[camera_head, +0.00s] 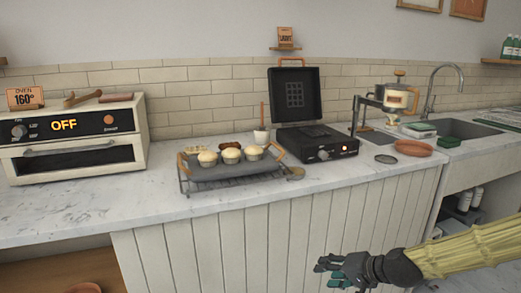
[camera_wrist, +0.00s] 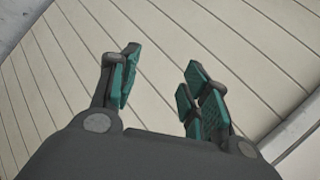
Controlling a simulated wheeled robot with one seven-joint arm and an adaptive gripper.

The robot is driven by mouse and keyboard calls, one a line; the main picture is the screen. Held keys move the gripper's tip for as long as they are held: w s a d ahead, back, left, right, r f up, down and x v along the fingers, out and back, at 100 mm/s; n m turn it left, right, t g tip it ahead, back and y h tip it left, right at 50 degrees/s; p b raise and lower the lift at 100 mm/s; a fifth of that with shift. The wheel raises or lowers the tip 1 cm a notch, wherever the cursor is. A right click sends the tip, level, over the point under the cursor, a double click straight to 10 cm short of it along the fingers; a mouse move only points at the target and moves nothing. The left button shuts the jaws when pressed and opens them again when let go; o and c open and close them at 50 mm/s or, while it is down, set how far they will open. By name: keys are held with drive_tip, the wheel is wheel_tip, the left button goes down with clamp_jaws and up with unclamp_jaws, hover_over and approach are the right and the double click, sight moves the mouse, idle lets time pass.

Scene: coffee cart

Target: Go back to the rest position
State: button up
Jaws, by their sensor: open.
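My gripper (camera_head: 328,271) is in the lower right of the head view, low in front of the panelled counter front and below the worktop. In the wrist view my gripper (camera_wrist: 158,88) shows its teal-padded fingers spread apart with nothing between them. Behind the fingers are the pale vertical boards of the counter front (camera_wrist: 160,40). My arm in its yellowish sleeve reaches in from the right edge of the head view.
The marble worktop (camera_head: 80,213) holds an oven (camera_head: 75,135) reading OFF, a dark tray (camera_head: 215,172) with several muffins on a wire rack, an open waffle iron (camera_head: 318,142), a terracotta dish (camera_head: 410,148) and a sink (camera_head: 460,128). An open shelf space lies below the sink.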

drive_tip(key=s+a+f+n+g+h, duration=0.1)
drive_tip(key=s+f+g+h, duration=0.1)
drive_tip(key=s+f, duration=0.7)
drive_tip(key=s+a+f+n+g+h, duration=0.1)
drive_tip(key=s+f+g, duration=0.1)
drive_tip(key=s+f, duration=0.75)
drive_tip(key=s+d+f+n+g+h, duration=0.2)
drive_tip(key=s+f, duration=0.5)
drive_tip(key=s, duration=0.2)
drive_tip(key=s+d+f+n+g+h, duration=0.1)
drive_tip(key=s+d+f+h, duration=0.15)
drive_tip(key=s+f, duration=0.6)
wheel_tip(320, 180, up, 21)
drive_tip(key=s+p, duration=0.1)
drive_tip(key=p, duration=1.8)
drive_tip(key=shift+s, duration=0.25)
